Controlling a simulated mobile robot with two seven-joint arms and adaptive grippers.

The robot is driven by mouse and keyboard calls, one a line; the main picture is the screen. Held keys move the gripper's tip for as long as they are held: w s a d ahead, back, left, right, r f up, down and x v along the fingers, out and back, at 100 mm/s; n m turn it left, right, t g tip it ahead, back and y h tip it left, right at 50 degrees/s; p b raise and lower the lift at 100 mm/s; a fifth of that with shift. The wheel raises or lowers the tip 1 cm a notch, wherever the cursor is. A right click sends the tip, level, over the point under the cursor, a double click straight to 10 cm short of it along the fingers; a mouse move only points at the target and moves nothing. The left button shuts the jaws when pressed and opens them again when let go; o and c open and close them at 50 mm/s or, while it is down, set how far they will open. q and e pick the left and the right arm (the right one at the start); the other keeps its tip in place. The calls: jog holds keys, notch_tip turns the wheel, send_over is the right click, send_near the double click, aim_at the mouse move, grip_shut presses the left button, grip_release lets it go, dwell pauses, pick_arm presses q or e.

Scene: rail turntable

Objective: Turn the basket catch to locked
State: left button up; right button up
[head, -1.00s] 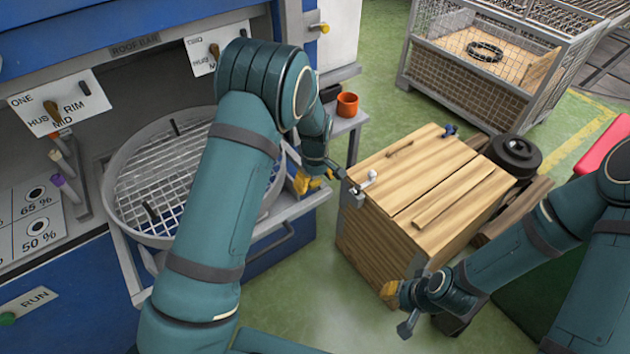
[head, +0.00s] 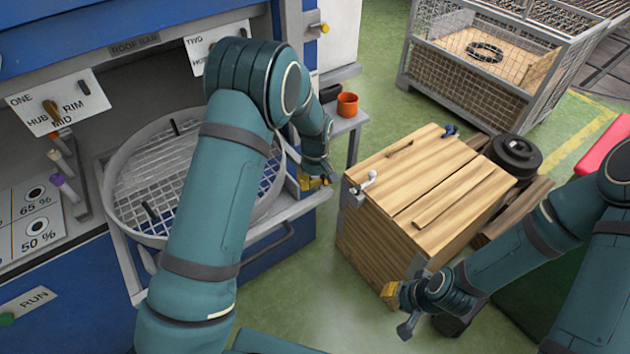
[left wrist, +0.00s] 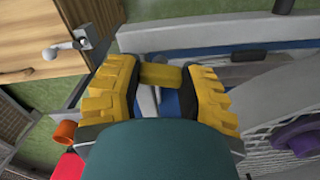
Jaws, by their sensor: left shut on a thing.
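My left gripper (head: 314,181) is at the right front corner of the machine's pull-out shelf, beside the round mesh basket (head: 126,225). In the left wrist view, its two yellow ribbed fingers (left wrist: 160,92) are shut on a yellow handle, which looks like the basket catch (left wrist: 160,75). A pale stem shows below the handle. In the head view the catch is mostly hidden by the gripper, and I cannot read its position. My right gripper (head: 392,294) is low in front of the wooden crate, away from the basket; its finger gap is not clear.
The wooden crate (head: 377,228) with a metal latch (head: 362,187) stands just right of the left gripper. An orange cup (head: 347,104) sits on a side shelf behind it. A wire cage (head: 450,80) stands at the back. Green floor (head: 310,290) is clear between machine and crate.

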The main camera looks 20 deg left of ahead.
pick_arm(q)
jog(key=m, duration=0.3)
jog(key=shift+m, duration=0.4)
jog(key=m+b, duration=0.1)
jog(key=m, duration=0.2)
jog(key=shift+m, duration=0.3)
jog(key=m, duration=0.3)
jog(key=shift+f+m, duration=0.1)
jog(key=shift+m, duration=2)
jog(key=shift+s, duration=0.1)
jog(key=o, duration=1.2)
